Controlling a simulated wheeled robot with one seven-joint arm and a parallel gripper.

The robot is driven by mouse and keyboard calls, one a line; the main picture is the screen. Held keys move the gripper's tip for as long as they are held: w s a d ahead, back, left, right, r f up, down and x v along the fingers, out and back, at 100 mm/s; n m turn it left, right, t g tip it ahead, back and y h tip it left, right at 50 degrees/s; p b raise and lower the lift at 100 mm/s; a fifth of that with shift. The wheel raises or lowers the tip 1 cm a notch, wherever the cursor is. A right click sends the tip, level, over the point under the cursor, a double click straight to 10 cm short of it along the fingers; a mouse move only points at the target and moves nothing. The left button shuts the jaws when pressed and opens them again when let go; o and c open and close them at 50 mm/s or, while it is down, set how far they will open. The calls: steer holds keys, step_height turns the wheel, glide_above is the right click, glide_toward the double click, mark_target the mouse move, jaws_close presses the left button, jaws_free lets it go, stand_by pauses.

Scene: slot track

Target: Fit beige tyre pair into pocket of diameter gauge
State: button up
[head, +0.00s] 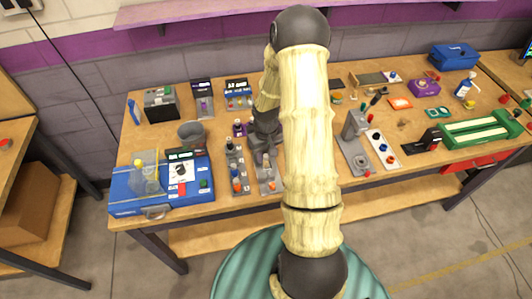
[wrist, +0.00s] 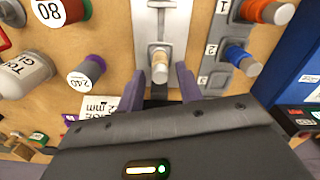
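In the wrist view the beige tyre pair (wrist: 160,68), a small pale-topped cylinder with a tan side, stands at the near end of the grey diameter gauge (wrist: 160,25). I cannot tell whether it is seated in a pocket. My gripper (wrist: 158,82) has its two purple fingers on either side of it, with a gap visible on both sides, so it is open. In the head view my dark gripper (head: 265,128) is low over the bench behind the grey gauge (head: 265,186); the tyre pair is hard to make out there.
A numbered grey rack (wrist: 215,45) stands close on the right in the wrist view, holding an orange part (wrist: 262,10) and a blue part (wrist: 240,58). A purple part (wrist: 88,72) and a glue bottle (wrist: 22,75) stand left. A blue case (head: 160,200) lies at the bench's left.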

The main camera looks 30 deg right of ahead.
mark_target(266, 156)
steer(key=shift+r, duration=0.15)
step_height(266, 156, up, 12)
steer(key=shift+b, duration=0.45)
stand_by(0.6)
steer(key=s+a+r+t, duration=0.1)
steer(key=s+a+r, duration=0.2)
steer(key=s+a, duration=0.3)
steer(key=s+a+r+t, duration=0.1)
steer(key=s+a+r, duration=0.2)
steer(key=s+a, duration=0.3)
steer(key=shift+s+a+r+t, duration=0.3)
steer(key=shift+a+r, duration=0.1)
steer(key=shift+a, duration=0.4)
